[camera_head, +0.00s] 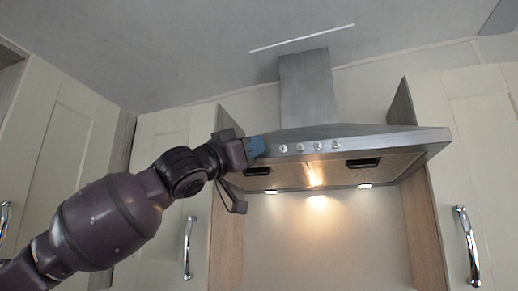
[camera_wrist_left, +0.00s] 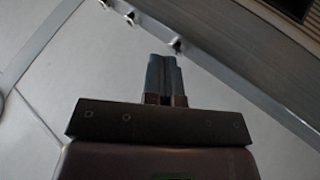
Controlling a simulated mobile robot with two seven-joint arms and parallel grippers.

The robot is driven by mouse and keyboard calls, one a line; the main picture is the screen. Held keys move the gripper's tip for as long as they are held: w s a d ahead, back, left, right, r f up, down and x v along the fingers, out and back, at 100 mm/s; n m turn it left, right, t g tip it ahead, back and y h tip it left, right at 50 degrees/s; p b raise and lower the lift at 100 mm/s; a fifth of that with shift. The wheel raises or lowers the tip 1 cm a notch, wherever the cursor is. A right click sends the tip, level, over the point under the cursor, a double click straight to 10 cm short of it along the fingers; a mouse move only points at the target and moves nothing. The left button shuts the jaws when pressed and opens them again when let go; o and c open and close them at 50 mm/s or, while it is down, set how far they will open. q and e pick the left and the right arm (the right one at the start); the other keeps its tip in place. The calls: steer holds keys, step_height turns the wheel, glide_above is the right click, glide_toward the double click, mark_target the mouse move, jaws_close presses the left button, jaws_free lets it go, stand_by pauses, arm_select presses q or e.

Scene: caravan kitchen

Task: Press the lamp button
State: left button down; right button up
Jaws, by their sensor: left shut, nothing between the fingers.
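The range hood (camera_head: 375,131) hangs between the cabinets. Several round metal buttons (camera_head: 300,147) sit in a row on its front edge. I cannot tell which one is the lamp button. My left gripper (camera_head: 258,146) is shut and empty, its bluish fingertips at the hood's front edge just left of the leftmost button (camera_head: 283,148). In the left wrist view the shut fingers (camera_wrist_left: 164,58) point towards the hood's button strip, with a button (camera_wrist_left: 178,45) close to the tips. I cannot tell whether they touch. My right gripper is not in view.
The hood lamps (camera_head: 364,185) glow, with bright patches under the hood and on the wall. Cream cabinets with metal handles (camera_head: 467,245) flank the hood. A grey chimney (camera_head: 307,88) rises to the ceiling. The space below the hood is clear.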

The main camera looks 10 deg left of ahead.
arm_select(q)
steer(key=shift+s, duration=0.1)
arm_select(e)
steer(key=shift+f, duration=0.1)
arm_select(q)
steer(key=shift+s, duration=0.35)
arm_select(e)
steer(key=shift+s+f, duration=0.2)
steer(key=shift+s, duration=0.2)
arm_select(q)
steer(key=shift+s, duration=0.1)
steer(key=s, duration=0.2)
steer(key=s+b, duration=0.2)
steer(key=s, duration=0.1)
steer(key=shift+s+a, duration=0.25)
steer(key=shift+s, duration=0.1)
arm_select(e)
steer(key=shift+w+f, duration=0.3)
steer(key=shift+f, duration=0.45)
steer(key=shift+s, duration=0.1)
